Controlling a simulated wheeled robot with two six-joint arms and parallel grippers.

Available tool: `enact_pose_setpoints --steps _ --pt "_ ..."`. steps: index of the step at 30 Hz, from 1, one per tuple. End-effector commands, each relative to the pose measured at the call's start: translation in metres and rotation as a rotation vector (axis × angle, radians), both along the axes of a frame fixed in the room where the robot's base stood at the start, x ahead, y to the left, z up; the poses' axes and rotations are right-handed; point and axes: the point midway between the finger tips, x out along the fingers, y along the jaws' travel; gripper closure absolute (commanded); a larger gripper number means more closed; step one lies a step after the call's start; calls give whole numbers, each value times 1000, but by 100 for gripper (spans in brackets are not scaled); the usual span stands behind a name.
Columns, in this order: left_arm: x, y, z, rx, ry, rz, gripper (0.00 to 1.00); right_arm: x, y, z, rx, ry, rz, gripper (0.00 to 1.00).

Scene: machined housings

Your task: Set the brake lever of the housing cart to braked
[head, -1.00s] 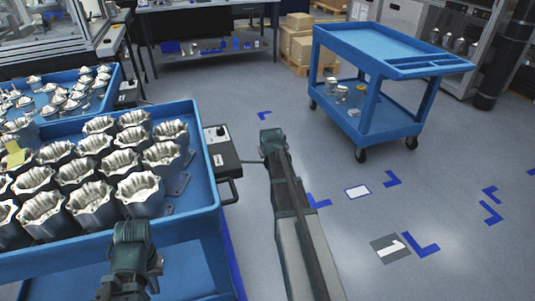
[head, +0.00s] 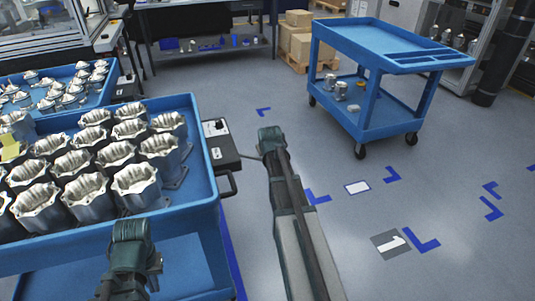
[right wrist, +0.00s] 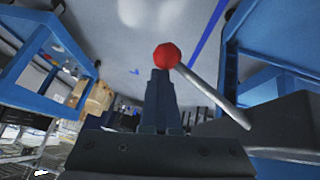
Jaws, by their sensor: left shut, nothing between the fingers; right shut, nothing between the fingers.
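The housing cart (head: 205,201) is a blue cart at the left of the head view, its top tray full of silvery housings (head: 137,186). A dark box (head: 222,150) sits on its right side. The brake lever (right wrist: 212,97) is a thin grey rod with a red ball knob (right wrist: 166,55) in the right wrist view. My right gripper (right wrist: 161,75) is shut and empty, its tips close to the knob; I cannot tell whether they touch. In the head view it hides the lever's end. My left gripper (head: 132,232) is shut and empty in front of the tray.
A blue tray of small parts (head: 107,85) is at the far left. The floor between the carts is clear, with blue markings.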

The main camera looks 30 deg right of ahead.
Motion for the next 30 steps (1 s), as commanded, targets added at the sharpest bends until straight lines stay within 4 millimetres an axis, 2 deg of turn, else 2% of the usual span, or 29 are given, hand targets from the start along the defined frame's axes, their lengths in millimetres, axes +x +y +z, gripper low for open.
enact_pose_setpoints --steps 5,10,20,21,30 --pt "0 0 1 0 0 0 100 -2 0 -1 2 10 -2 100" --pt "0 0 10 0 0 0 100 -1 1 9 1 8 -1 100" --pt "0 0 52 0 0 0 100 7 5 52 -2 0 3 100" --pt "0 0 58 0 0 0 100 -1 7 58 -1 0 2 100" --pt "0 0 103 0 0 0 100 -34 15 104 -1 -2 1 100"
